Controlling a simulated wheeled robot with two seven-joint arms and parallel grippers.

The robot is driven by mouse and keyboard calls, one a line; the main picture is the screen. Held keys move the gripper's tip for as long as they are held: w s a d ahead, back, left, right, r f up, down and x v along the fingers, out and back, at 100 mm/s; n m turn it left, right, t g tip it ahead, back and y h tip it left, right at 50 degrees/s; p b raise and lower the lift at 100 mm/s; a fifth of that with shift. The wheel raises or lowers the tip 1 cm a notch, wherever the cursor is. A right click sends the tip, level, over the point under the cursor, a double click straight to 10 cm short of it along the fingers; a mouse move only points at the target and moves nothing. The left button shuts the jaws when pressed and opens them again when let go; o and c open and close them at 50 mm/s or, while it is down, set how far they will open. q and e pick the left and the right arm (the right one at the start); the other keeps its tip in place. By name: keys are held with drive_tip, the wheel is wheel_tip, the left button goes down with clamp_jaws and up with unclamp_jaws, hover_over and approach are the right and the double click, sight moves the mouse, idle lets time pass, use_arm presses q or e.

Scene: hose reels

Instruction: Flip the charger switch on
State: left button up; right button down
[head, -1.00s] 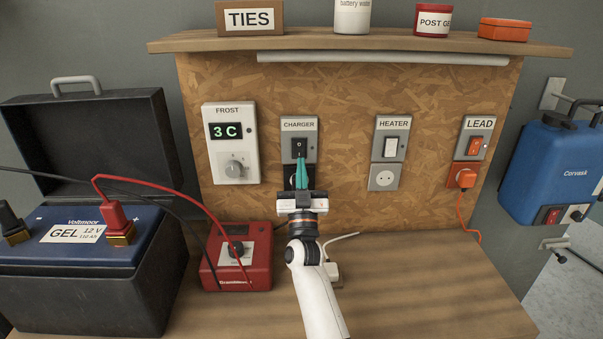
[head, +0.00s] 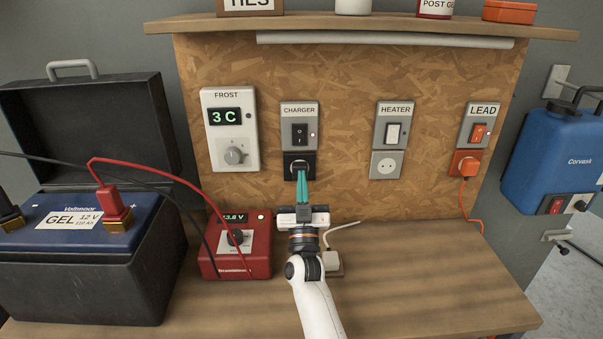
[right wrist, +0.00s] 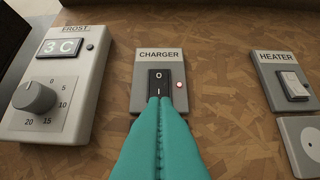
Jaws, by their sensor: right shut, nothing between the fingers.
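The charger switch (head: 300,134) is a black rocker on a grey plate labelled CHARGER; it also shows in the right wrist view (right wrist: 159,82), marked O above and I below. A small light (head: 313,134) beside it glows, red-rimmed in the wrist view. My right gripper (head: 303,174) is shut and empty, its teal fingertips below the rocker in the head view, in front of the black socket. In the wrist view the tips overlap the rocker's lower end; contact cannot be told. The red charger (head: 258,262) has a lit voltage display and green light. My left gripper is out of view.
The frost thermostat (head: 229,130) is left of the switch; the heater switch (head: 392,133) and orange lead switch (head: 479,133) are right. A battery (head: 60,225) with red and black cables stands left. A shelf (head: 380,28) overhangs the board. The bench's right side is clear.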

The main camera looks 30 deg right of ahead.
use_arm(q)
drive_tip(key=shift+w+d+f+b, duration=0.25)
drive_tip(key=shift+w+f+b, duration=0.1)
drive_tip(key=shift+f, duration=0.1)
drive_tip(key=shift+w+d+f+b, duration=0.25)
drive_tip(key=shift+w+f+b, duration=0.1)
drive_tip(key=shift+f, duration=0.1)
use_arm(e)
drive_tip(key=v, duration=0.3)
drive_tip(key=f+v, duration=0.1)
drive_tip(key=v, duration=0.1)
drive_tip(key=shift+f, duration=0.15)
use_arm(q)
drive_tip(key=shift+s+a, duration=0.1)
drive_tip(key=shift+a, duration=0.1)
